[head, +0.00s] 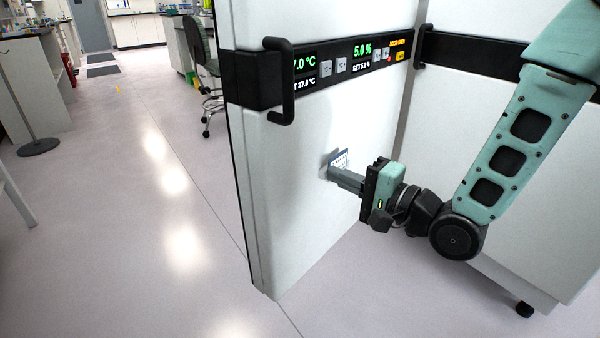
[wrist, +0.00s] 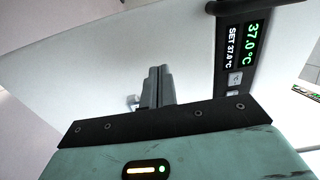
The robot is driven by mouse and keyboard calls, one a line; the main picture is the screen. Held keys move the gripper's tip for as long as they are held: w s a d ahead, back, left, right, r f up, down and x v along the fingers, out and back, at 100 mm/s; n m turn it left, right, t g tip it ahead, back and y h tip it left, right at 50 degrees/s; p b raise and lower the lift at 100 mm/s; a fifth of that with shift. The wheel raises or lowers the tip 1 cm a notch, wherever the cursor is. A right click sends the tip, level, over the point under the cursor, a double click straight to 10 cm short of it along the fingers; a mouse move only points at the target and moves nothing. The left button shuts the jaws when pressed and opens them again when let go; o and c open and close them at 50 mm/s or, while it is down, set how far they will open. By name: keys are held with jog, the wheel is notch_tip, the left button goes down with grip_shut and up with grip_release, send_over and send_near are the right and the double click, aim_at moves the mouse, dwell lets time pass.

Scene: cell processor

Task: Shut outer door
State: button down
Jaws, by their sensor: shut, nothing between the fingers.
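The outer door (head: 300,165) is a white panel standing open, with a black control strip and a black bar handle (head: 280,80) near its left edge. Its display (head: 375,55) reads 5.0 % and a temperature. My gripper (head: 332,174) is shut and empty, its fingertips at the door's outer face below the strip, by a small label. Contact cannot be told for sure. In the wrist view the shut fingers (wrist: 157,85) point at the white door face (wrist: 100,70), with the 37.0 °C display (wrist: 242,45) to the right.
The white cabinet body (head: 500,30) with another black handle (head: 428,45) is on the right, partly behind my arm. Open floor (head: 150,230) lies left of the door. A wheeled chair (head: 200,65) and benches stand farther back.

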aim_at(288, 154)
jog(key=b+x, duration=0.2)
jog(key=x, duration=0.8)
jog(key=shift+r, duration=0.1)
jog(key=shift+a, duration=0.1)
